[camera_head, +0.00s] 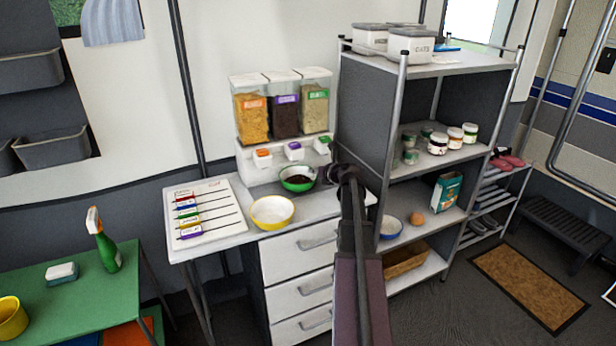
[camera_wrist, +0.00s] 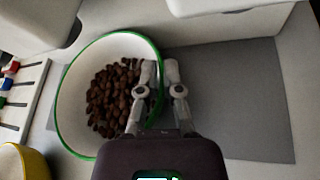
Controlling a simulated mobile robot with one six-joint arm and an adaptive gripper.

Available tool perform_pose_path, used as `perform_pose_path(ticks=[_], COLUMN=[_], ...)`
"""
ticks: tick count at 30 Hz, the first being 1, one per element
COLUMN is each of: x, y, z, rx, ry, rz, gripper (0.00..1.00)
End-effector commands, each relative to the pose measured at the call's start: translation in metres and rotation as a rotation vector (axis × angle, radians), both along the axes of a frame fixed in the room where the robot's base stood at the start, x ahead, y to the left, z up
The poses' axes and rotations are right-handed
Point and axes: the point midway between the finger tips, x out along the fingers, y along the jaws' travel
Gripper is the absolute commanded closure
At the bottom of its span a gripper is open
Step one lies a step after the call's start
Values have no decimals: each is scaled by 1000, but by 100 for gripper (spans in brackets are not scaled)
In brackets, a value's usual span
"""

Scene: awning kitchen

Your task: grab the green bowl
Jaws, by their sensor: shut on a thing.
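The green bowl (camera_head: 290,183) stands on the white counter under the dispensers, green outside with a pale inside and dark brown pieces in it. In the wrist view the green bowl (camera_wrist: 75,115) shows a green rim, a white inside and a heap of brown pieces. My gripper (camera_wrist: 163,82) is shut on the bowl's right rim, one finger inside the bowl and one outside. In the head view my gripper (camera_head: 322,174) reaches the bowl from the right, and its fingertips are hard to make out. I cannot tell whether the bowl is lifted.
A yellow bowl (camera_head: 272,222) stands in front of the green bowl. A white board with coloured labels (camera_head: 205,232) lies at the left. Dispensers (camera_head: 283,105) stand behind. A tall shelf unit (camera_head: 365,110) stands close on the right. A grey mat (camera_wrist: 235,100) lies right of the bowl.

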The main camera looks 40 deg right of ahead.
Motion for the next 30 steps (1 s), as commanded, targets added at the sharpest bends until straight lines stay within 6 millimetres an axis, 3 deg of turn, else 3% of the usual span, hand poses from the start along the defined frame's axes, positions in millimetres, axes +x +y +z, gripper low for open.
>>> perform_pose_path(ticks=[8, 19, 30], x=[0, 0, -81], y=[0, 0, -22], z=[10, 40, 43], rx=[1, 1, 0], ry=[0, 0, 0], rz=[0, -1, -5], gripper=[100, 100, 100])
